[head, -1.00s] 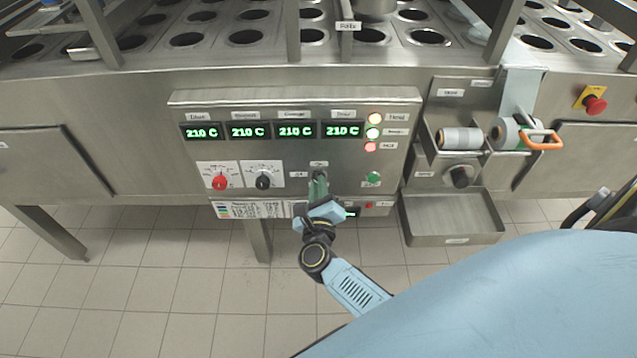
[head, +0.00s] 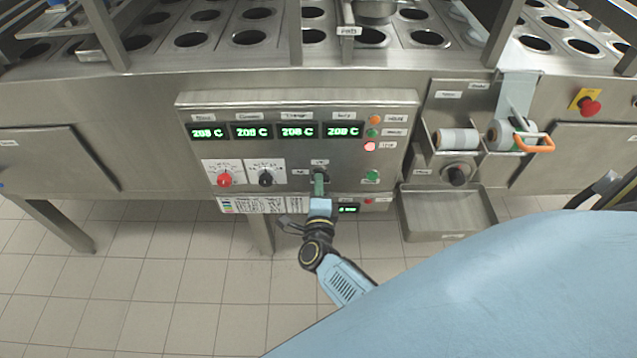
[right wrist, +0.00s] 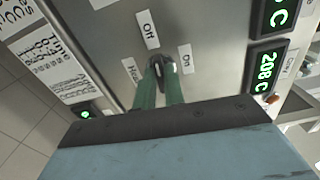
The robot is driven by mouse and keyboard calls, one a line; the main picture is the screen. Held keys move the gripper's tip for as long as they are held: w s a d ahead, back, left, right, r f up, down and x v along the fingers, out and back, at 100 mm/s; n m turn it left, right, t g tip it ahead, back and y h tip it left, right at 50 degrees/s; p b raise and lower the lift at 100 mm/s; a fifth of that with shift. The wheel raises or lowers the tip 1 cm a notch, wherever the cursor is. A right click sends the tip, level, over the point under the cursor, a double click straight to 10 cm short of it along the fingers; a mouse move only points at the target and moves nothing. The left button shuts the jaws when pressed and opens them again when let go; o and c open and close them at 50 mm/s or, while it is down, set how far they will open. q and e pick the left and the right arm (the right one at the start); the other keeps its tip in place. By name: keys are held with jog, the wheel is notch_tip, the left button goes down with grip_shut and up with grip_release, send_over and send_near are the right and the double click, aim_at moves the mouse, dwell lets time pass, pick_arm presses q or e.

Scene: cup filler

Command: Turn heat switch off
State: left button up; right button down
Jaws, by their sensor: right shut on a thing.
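The heat switch is a dark knob on the steel control panel (head: 280,153), and it shows in the right wrist view (right wrist: 158,67) among labels reading Off and On. My right gripper (head: 319,182) has its green fingers shut on this knob; they also show in the right wrist view (right wrist: 162,82). The fingers hide part of the knob, so its exact pointing is hard to tell. The displays (head: 276,131) read about 208 C. Of the three lamps beside them, the bottom red one (head: 370,146) is brightest. My left gripper is not in view.
A red knob (head: 224,179) and a black knob (head: 266,178) sit left of the switch. A green button (head: 372,176) is to its right. A steel tray (head: 446,212) and film rolls (head: 458,139) stand farther right. Tiled floor is free below.

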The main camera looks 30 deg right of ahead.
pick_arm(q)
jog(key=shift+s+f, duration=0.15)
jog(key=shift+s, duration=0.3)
pick_arm(e)
jog(key=shift+n, duration=0.5)
jog(key=shift+f, duration=0.1)
jog(key=c, duration=1.5)
grip_release()
